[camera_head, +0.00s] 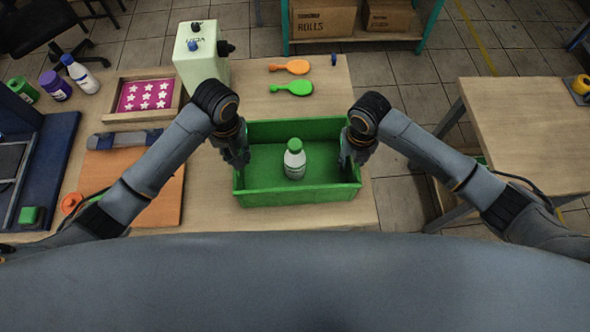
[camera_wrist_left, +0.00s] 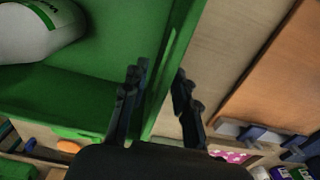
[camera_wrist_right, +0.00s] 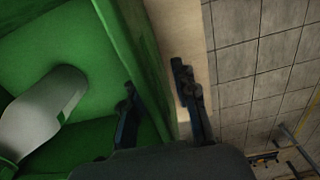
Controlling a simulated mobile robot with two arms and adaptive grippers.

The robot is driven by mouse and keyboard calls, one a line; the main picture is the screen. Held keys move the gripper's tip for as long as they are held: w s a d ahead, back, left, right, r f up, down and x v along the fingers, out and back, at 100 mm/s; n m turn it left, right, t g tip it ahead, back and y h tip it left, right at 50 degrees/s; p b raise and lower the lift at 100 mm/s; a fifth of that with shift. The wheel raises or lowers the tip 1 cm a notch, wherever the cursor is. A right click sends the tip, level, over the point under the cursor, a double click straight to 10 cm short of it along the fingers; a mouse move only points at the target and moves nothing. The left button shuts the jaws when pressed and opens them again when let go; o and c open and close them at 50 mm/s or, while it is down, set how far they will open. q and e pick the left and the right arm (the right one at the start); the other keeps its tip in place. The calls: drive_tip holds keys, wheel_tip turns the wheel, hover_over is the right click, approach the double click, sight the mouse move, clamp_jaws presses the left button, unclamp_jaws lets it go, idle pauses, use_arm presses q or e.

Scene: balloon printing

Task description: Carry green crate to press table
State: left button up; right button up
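The green crate (camera_head: 265,198) sits at the right end of a wooden table (camera_head: 330,222). A white bottle with a green cap (camera_head: 295,160) stands inside it and also shows in the left wrist view (camera_wrist_left: 35,35). My left gripper (camera_head: 236,153) is at the crate's left wall. In the left wrist view its fingers (camera_wrist_left: 158,95) are apart, one on each side of the wall. My right gripper (camera_head: 353,152) is at the right wall. In the right wrist view its fingers (camera_wrist_right: 155,95) are also apart and straddle the wall. I cannot tell whether any fingertip touches.
A second wooden table (camera_head: 530,125) stands to the right across a floor gap. An orange paddle (camera_head: 290,67) and a green paddle (camera_head: 292,88) lie behind the crate. A pale machine (camera_head: 200,60), pink star tray (camera_head: 147,96) and orange mat (camera_head: 155,190) are left.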

use_arm(q)
wheel_tip(320, 180, up, 8)
use_arm(e)
drive_tip(key=shift+r, duration=0.1)
wheel_tip(320, 180, up, 12)
drive_tip(key=shift+f, duration=0.1)
idle(0.3)
use_arm(q)
drive_tip(key=shift+s, duration=0.1)
use_arm(e)
drive_tip(key=shift+s+f, duration=0.1)
idle(0.4)
